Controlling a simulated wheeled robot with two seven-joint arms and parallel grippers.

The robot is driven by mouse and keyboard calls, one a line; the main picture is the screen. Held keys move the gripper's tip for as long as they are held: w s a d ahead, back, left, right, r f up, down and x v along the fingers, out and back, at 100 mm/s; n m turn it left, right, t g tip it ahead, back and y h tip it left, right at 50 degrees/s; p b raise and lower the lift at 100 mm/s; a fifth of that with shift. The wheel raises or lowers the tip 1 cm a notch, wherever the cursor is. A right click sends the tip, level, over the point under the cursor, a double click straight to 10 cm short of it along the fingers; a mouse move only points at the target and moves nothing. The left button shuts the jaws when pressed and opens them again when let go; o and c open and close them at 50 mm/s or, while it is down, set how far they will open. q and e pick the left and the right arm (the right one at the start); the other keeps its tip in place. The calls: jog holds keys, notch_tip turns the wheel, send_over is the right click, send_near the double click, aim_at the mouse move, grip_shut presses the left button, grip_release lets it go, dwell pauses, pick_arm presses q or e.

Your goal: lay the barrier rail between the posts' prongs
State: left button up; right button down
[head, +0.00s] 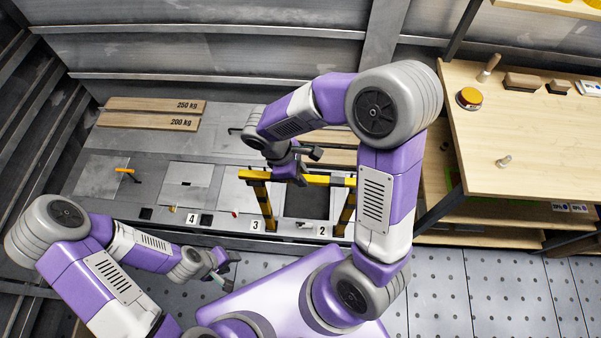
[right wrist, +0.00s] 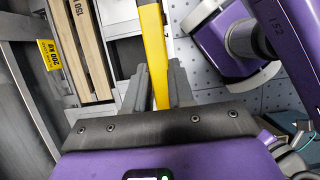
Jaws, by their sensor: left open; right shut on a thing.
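The yellow-and-black barrier rail (head: 318,180) lies roughly level across the tops of two yellow-and-black posts in the head view. The left post (head: 267,208) stands by the number 3 plate; the right post (head: 346,212) is partly hidden by my right arm. My right gripper (head: 298,174) is shut on the rail near its middle; the right wrist view shows the yellow rail (right wrist: 153,45) between its fingers. I cannot tell whether the rail is seated in the prongs or just above them. My left gripper (head: 228,270) is open and empty at lower left, apart from the posts.
Wooden boards marked 250 kg (head: 150,105) and 200 kg (head: 145,121) lie at the back left. A shelf unit (head: 540,130) with an orange-topped item stands at right. A small orange-handled item (head: 125,170) is on the left panel. The perforated floor (head: 480,290) at lower right is clear.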

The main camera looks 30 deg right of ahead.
jog(key=shift+f, duration=0.15)
jog(key=c, duration=0.9)
grip_release()
jog(key=p+v, duration=0.2)
jog(key=v, duration=0.5)
jog(key=shift+w+a+r, duration=0.1)
jog(key=shift+r, duration=0.2)
